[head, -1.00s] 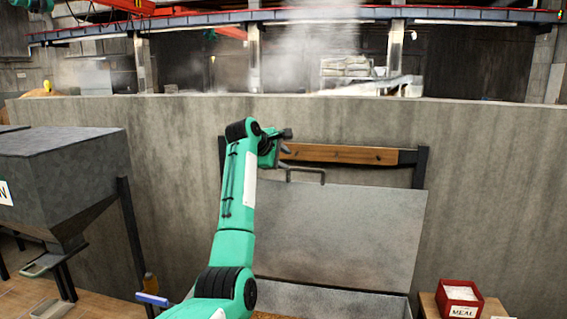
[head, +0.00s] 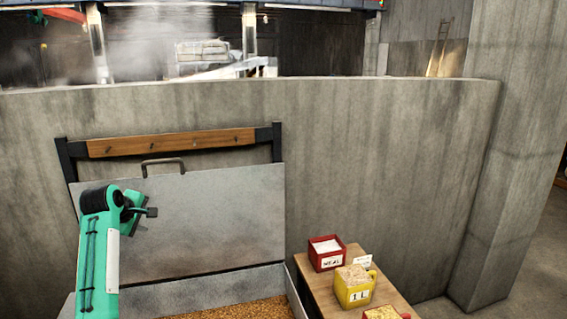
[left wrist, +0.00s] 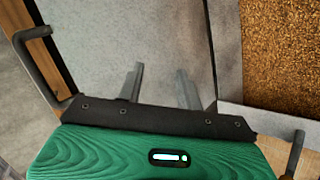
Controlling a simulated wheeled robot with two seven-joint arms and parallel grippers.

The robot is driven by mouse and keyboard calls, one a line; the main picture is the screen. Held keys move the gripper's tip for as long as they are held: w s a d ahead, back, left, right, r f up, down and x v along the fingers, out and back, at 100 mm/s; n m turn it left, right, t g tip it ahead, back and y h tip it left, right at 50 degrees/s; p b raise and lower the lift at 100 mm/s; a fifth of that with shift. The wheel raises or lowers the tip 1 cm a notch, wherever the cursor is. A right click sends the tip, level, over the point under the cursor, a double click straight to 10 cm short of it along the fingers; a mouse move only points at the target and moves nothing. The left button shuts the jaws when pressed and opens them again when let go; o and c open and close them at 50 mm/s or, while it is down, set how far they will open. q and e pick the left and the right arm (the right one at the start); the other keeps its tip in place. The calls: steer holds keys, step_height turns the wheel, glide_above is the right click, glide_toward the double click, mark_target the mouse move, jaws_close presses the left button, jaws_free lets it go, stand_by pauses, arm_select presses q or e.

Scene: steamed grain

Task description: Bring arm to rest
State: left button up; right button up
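My left arm comes up from the lower left in the head view. Its gripper (head: 144,212) is in front of the raised metal lid, below and left of the lid's handle. In the left wrist view the two fingers (left wrist: 160,88) stand apart with nothing between them, so it is open and empty. The grey lid (head: 220,215) stands open against the wall, with a dark handle (head: 163,162) at its top edge. The handle also shows at the left of the left wrist view (left wrist: 38,68). My right gripper is in neither view.
The bin below the lid holds brown grain (head: 235,310). A wooden table (head: 385,285) at the right bears a red MEAL box (head: 327,262), a yellow box (head: 354,297) and another box at the bottom edge. A wooden rail (head: 170,142) and concrete wall (head: 390,160) stand behind.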

arm_select(q)
steer(key=s+d+f+m+g+y, duration=0.15)
steer(key=s+d+f+m, duration=0.25)
steer(key=s+f, duration=0.75)
steer(key=s+d+f+m+g+h, duration=0.15)
steer(key=s+d+f+m, duration=0.25)
steer(key=s+f, duration=0.75)
steer(key=s+d+f+m+g, duration=0.1)
steer(key=s+d+f+m, duration=0.15)
steer(key=s, duration=0.75)
steer(key=s+d+f+m+g, duration=0.1)
steer(key=s+d+m, duration=0.25)
steer(key=s, duration=0.65)
steer(key=s+d+f+m+g, duration=0.1)
steer(key=s+d+f+m, duration=0.15)
steer(key=s, duration=0.75)
step_height(320, 180, down, 30)
steer(key=g+b, duration=0.1)
steer(key=b, duration=0.1)
steer(key=s+a+f+g+b, duration=0.1)
steer(key=s+a+f, duration=0.1)
steer(key=s+f, duration=1.7)
step_height(320, 180, down, 4)
steer(key=shift+a+r+m, duration=0.1)
steer(key=shift+a+m, duration=0.25)
steer(key=shift+a, duration=0.05)
